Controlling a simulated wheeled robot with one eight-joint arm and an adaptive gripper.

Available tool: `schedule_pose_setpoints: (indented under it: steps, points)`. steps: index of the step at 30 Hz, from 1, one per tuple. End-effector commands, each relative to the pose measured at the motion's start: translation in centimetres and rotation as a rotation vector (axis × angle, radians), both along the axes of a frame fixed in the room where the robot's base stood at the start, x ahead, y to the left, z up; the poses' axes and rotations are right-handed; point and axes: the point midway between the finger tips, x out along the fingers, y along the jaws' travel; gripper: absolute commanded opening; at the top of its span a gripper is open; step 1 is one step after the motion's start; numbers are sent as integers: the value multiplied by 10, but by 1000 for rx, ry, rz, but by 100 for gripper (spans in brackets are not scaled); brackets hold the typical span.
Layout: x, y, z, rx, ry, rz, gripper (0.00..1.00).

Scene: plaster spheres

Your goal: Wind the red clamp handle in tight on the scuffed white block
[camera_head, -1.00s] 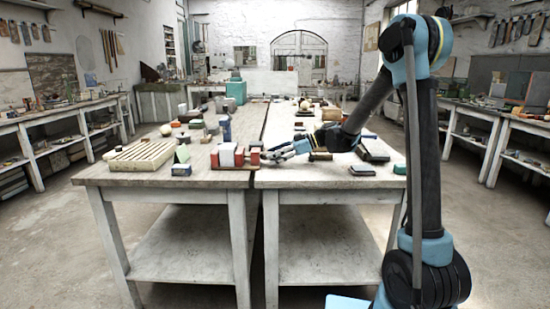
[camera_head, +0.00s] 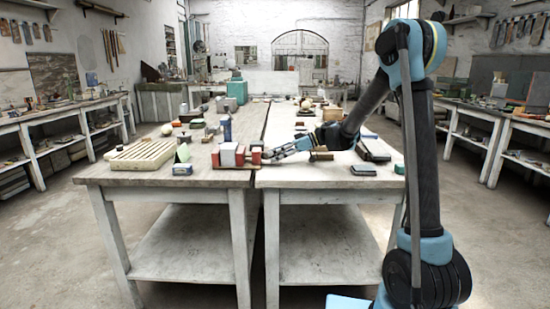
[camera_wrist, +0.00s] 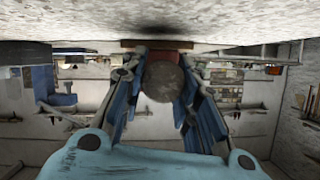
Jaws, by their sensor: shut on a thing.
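The white block (camera_head: 229,155) sits in the clamp near the front edge of the left table. Red parts of the clamp stand on both sides of it, one at its left (camera_head: 215,158) and the red handle side at its right (camera_head: 256,157). My gripper (camera_head: 268,154) reaches in from the right and is shut on the red clamp handle. In the wrist view, a round dark grey end (camera_wrist: 163,82) lies between my two blue fingers, with red (camera_wrist: 165,57) behind it. The fingers hide much of the handle. Scuffs on the block are too small to make out.
A tall blue piece (camera_head: 227,130) stands behind the block. A dark flat box (camera_head: 372,152) and a dark flat piece (camera_head: 363,170) lie to the right.

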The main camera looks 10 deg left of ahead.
Motion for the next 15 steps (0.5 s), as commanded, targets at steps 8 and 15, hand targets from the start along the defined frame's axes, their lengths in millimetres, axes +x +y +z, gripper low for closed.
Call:
schedule_pose_setpoints:
  steps: [8,15]
  points:
    - [5,-1,-1,-58,233,-5,4]
    - [6,-1,-2,-99,407,-6,4]
